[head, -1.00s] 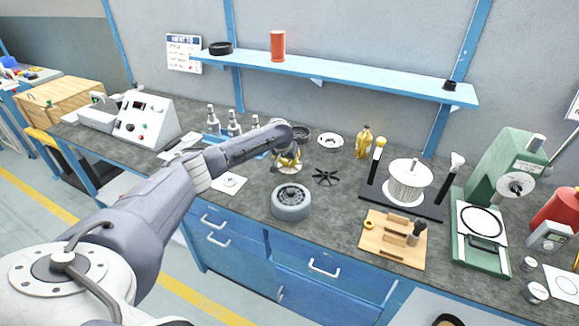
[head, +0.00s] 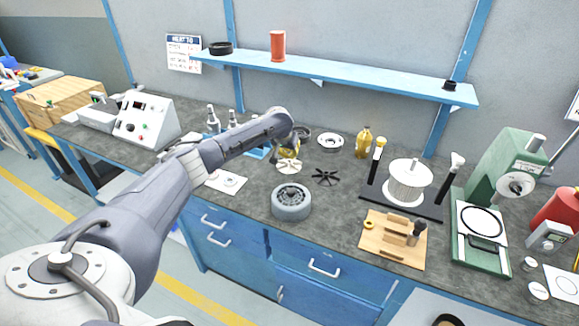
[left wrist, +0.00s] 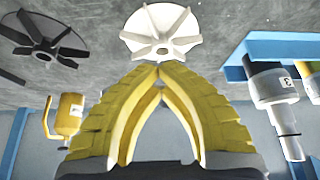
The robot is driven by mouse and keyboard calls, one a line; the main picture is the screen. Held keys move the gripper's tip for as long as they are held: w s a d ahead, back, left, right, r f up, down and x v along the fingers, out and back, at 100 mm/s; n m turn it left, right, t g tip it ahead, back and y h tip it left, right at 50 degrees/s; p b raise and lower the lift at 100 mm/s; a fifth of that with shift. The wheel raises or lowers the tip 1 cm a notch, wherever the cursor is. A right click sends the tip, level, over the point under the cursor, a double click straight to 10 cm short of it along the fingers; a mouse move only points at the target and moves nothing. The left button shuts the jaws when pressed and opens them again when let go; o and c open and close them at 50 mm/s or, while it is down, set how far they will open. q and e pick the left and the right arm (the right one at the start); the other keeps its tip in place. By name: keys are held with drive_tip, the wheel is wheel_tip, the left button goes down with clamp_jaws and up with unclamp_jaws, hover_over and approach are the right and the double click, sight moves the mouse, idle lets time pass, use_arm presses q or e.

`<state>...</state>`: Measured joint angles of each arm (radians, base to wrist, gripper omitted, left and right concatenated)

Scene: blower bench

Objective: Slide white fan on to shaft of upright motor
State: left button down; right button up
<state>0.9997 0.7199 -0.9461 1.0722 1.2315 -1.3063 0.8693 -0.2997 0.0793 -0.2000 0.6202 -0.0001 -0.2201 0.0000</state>
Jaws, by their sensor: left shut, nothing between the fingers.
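The white fan (head: 289,166) lies on the grey bench top near the middle, and it also shows at the top of the left wrist view (left wrist: 160,30). My left gripper (head: 288,153) has yellow fingers. In the left wrist view its fingertips (left wrist: 158,68) meet right by the fan's edge, with nothing between them; I cannot tell whether they touch the fan. Upright motors (head: 212,118) stand in a blue holder behind my left arm, which partly hides them. One motor marked 3 (left wrist: 272,88) shows at the right of the left wrist view, upside down there. My right gripper is out of view.
A black fan (head: 325,177) lies right of the white one. A grey round housing (head: 291,202) stands in front. A yellow oil can (head: 363,141) and a cable spool (head: 408,182) stand to the right. A blue shelf (head: 340,76) runs along the wall.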

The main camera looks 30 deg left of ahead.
use_arm(q)
drive_tip(key=c, duration=1.7)
unclamp_jaws()
drive_tip(key=shift+r, duration=0.1)
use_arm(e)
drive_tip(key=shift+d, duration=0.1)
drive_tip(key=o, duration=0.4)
use_arm(q)
drive_tip(key=v, duration=1.2)
drive_tip(key=shift+a, duration=0.1)
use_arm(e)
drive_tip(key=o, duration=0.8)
